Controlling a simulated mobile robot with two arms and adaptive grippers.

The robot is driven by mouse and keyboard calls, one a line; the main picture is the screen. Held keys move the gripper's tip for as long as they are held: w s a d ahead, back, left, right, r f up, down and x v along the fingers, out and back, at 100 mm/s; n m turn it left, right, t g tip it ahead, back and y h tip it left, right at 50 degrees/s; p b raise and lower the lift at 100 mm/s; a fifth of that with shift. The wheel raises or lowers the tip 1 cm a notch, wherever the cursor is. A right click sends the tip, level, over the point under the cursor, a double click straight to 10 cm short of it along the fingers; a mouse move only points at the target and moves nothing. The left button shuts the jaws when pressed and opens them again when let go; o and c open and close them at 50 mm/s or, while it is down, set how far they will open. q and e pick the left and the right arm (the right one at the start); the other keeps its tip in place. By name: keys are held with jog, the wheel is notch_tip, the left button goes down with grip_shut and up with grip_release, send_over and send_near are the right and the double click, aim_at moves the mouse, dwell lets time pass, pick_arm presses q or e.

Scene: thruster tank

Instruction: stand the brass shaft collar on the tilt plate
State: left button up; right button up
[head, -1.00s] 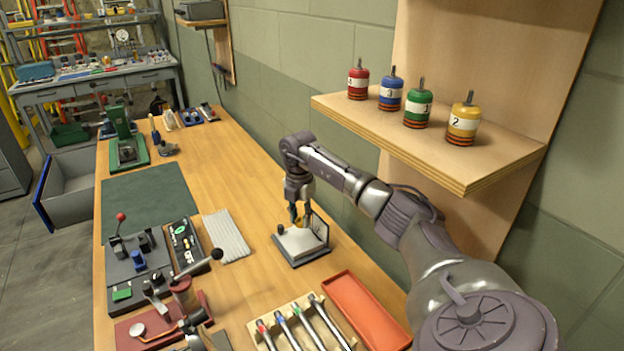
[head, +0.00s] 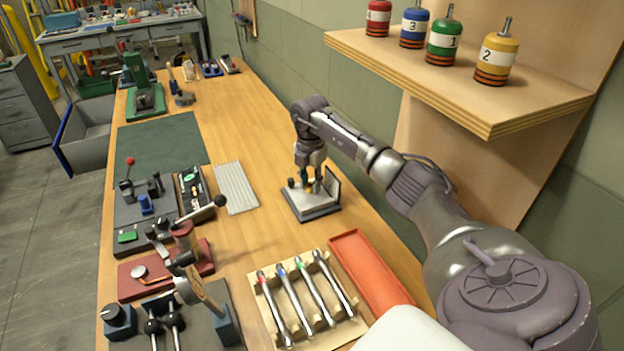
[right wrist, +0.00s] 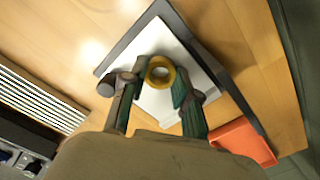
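The brass shaft collar (right wrist: 160,72) is a small gold ring, seen between my right fingertips in the right wrist view. My right gripper (right wrist: 160,76) appears shut on it, one finger against each side. The ring's open face points toward the wrist camera, and white plate shows around it. The tilt plate (head: 308,205) is a white slab on a dark base with an upright wall at its right side. My right gripper (head: 309,185) is over it in the head view. I cannot tell whether the collar touches the plate. My left gripper is not in view.
A black knob (right wrist: 106,88) stands at the plate's left edge. A ribbed grey mat (head: 236,188) lies left of the plate. A shelf (head: 450,85) with numbered cylinders overhangs at right.

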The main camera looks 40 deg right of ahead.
jog(key=shift+o, duration=2.2)
jog(key=shift+s+d+f, duration=0.1)
jog(key=shift+d, duration=0.15)
jog(key=shift+a+r, duration=0.1)
jog(key=shift+r, duration=0.5)
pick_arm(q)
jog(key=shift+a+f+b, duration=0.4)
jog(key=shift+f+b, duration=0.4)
pick_arm(e)
notch_tip(320, 180, up, 11)
jog(key=shift+r, duration=0.15)
